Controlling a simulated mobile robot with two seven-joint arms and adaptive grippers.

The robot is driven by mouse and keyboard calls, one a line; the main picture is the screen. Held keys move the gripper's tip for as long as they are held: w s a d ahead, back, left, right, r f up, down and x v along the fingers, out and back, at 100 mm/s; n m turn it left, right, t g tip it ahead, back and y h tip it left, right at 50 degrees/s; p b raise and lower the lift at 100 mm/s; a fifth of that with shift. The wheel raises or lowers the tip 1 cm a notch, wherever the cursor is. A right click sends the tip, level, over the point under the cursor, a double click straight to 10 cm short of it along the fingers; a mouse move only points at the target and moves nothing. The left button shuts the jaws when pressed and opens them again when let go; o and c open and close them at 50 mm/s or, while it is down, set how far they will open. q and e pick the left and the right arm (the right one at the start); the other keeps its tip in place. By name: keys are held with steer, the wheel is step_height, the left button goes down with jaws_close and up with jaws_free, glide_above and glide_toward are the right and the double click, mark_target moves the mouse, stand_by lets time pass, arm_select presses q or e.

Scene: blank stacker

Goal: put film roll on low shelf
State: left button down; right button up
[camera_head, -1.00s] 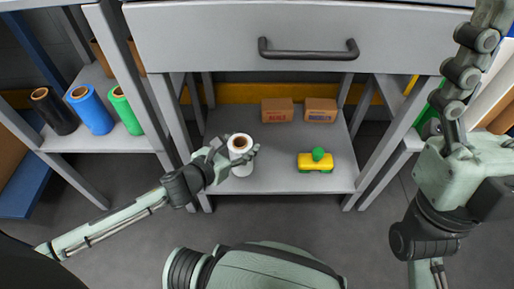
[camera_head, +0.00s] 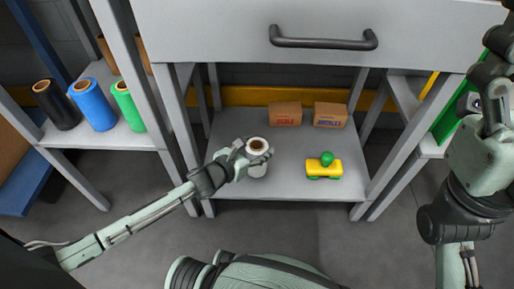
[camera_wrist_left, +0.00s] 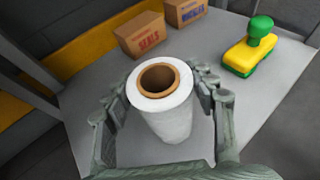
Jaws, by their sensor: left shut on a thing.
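The white film roll (camera_head: 257,157) with a brown core stands upright at the low shelf (camera_head: 295,186), near its front left part. My left gripper (camera_head: 248,157) is shut on the roll, with a finger on each side. The wrist view shows the film roll (camera_wrist_left: 163,110) between the fingers of the left gripper (camera_wrist_left: 165,125). The roll's base is partly hidden, so I cannot tell whether it touches the shelf. My right gripper (camera_head: 490,95) is raised at the right edge, away from the shelf; its fingers are partly cut off.
Two cardboard boxes (camera_head: 285,114) (camera_head: 330,115) sit at the back of the low shelf. A yellow and green tool (camera_head: 324,168) lies right of the roll. Black, blue and green rolls (camera_head: 92,105) stand on the left side shelf. A drawer (camera_head: 300,20) hangs above.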

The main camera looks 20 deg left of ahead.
arm_select(q)
steer(key=c, duration=0.5)
jaws_free()
steer(key=shift+f, duration=0.1)
steer(key=shift+c, duration=0.2)
steer(key=shift+s+r, duration=0.1)
steer(key=shift+r, duration=0.1)
steer(key=p+v, duration=0.3)
steer(key=v, duration=0.8)
steer(key=shift+s, duration=0.4)
steer(key=shift+r, duration=0.15)
